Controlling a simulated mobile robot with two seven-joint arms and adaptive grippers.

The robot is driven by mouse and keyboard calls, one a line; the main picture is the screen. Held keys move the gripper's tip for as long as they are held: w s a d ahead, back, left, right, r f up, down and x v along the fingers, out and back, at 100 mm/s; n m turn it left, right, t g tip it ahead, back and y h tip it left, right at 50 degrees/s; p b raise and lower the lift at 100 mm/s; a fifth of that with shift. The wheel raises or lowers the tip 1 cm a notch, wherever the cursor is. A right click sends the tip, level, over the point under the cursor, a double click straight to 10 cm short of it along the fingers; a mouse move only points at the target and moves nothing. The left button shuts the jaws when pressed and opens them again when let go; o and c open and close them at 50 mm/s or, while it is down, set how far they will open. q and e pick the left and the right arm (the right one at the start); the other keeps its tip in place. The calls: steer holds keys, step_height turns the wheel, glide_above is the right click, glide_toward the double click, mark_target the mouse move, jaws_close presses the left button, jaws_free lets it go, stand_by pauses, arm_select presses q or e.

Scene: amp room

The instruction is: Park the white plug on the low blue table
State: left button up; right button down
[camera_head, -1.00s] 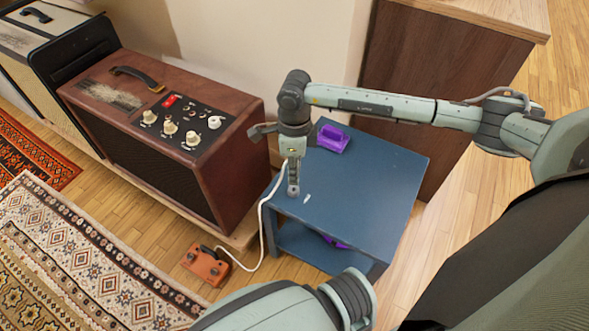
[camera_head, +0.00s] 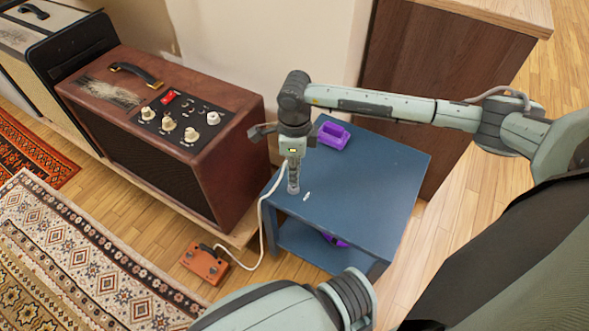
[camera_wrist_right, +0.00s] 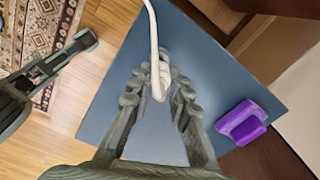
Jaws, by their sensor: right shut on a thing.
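My right gripper (camera_head: 293,190) points down over the near-left part of the low blue table (camera_head: 365,185). In the right wrist view its fingers (camera_wrist_right: 162,80) are closed on the white plug (camera_wrist_right: 158,82), whose white cable runs up the picture. In the head view the fingers mostly hide the plug. I cannot tell whether it touches the tabletop. A dark part at the left of the right wrist view looks like my left gripper (camera_wrist_right: 62,62). Its jaw state is unclear, and it is outside the head view.
A purple holder (camera_head: 333,135) stands at the table's back edge. Another purple thing (camera_head: 335,240) is on the lower shelf. The white cable (camera_head: 262,225) runs to an orange pedal (camera_head: 205,262) on the floor. A brown amplifier (camera_head: 160,130) stands left. The table's right side is clear.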

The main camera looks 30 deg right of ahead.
steer(key=shift+f+b, duration=0.8)
steer(key=shift+f, duration=0.25)
steer(key=c, duration=1.3)
jaws_free()
steer(key=shift+c, duration=0.2)
steer(key=shift+r, duration=0.1)
step_height(320, 180, up, 12)
